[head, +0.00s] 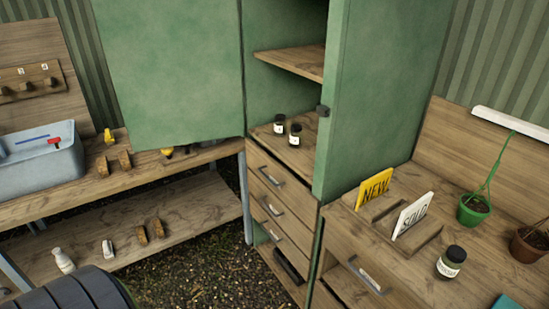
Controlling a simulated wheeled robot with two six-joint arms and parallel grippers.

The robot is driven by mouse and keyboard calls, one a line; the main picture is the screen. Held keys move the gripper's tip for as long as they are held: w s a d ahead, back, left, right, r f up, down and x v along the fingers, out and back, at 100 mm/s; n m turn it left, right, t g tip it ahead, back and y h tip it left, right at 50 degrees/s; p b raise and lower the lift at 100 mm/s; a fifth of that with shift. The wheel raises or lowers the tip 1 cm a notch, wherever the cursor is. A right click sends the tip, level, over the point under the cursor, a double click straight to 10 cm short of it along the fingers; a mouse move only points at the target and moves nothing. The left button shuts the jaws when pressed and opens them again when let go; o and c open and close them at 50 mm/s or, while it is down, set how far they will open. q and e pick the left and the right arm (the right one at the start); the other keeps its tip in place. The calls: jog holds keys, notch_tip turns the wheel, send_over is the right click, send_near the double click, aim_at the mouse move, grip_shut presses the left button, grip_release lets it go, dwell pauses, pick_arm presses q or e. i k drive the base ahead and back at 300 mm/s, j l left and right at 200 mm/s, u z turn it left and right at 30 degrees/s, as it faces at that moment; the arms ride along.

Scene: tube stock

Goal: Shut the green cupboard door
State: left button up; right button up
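The green cupboard (375,90) stands in the middle of the head view. Its green door (175,75) is wide open and swung out to the left, in front of the left bench. The door's top is cut off by the picture edge. A small black fitting (323,111) sits on the cupboard's right front edge. Inside are a wooden shelf (292,62) and two small dark jars with pale labels (279,124) (295,135) on the cupboard floor. Neither of my grippers is in view.
Below the cupboard are wooden drawers (283,208). The left bench holds a grey basin (40,155). The right bench holds a yellow NEW sign (374,188), a white SOLD sign (412,215), a dark jar (451,262) and potted plants (473,209). Gravel ground (205,270) shows below.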

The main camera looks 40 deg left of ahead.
aim_at(174, 66)
jog(key=k+j+u, duration=0.15)
jog(key=j, duration=0.25)
jog(key=k+j+u, duration=0.1)
jog(key=j, duration=0.25)
jog(key=j+u, duration=0.15)
jog(key=j, duration=0.25)
jog(key=k, duration=0.05)
